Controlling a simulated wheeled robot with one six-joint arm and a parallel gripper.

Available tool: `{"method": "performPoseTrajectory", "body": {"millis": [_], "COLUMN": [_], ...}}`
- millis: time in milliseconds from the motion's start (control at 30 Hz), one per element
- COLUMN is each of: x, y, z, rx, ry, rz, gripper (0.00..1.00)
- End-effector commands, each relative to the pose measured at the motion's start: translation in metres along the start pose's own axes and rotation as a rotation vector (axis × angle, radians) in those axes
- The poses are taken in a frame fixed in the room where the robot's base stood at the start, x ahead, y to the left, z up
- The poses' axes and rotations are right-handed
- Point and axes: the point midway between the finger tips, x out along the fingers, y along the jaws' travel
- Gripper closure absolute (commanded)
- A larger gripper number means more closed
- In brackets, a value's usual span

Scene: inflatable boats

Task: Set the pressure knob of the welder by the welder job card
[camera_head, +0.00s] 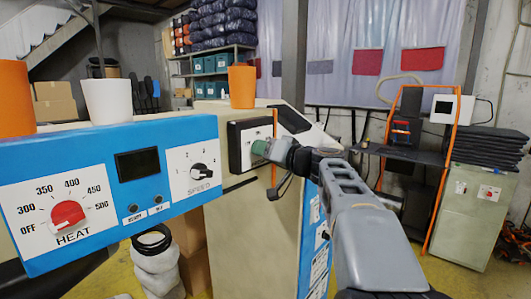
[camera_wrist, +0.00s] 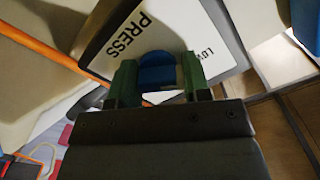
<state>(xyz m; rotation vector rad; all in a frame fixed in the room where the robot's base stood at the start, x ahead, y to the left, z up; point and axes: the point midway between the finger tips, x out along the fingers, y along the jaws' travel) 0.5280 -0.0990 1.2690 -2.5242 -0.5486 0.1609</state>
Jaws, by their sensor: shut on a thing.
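The welder has a blue front panel (camera_head: 110,225) with a red HEAT knob (camera_head: 68,215) at the left and a black SPEED knob (camera_head: 203,171) at the right. In the wrist view, the blue pressure knob (camera_wrist: 157,72) sits on a white plate (camera_wrist: 128,42) marked "PRESS" and "LOW". My gripper (camera_wrist: 158,80) has its green fingers on both sides of this knob and is shut on it. In the head view, my gripper (camera_head: 260,148) is at the dark-framed plate and hides the knob. The knob's pointer and most of its scale are hidden. I cannot pick out the job card.
An orange cup (camera_head: 242,86) and a white cup (camera_head: 107,99) stand on top of the welder. White labels (camera_head: 320,268) are on the blue side panel, too small to read. A grey cabinet (camera_head: 480,205) and an orange-framed stand (camera_head: 440,185) are at the right.

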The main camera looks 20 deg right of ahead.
Motion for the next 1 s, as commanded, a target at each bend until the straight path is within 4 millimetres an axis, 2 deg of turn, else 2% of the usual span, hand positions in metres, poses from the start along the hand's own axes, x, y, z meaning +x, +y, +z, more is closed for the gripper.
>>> {"method": "performPoseTrajectory", "body": {"millis": [1000], "x": [0.0003], "y": [-0.0027], "z": [-0.0035], "rx": [0.829], "ry": [0.001], "rz": [-0.002], "gripper": [0.8]}}
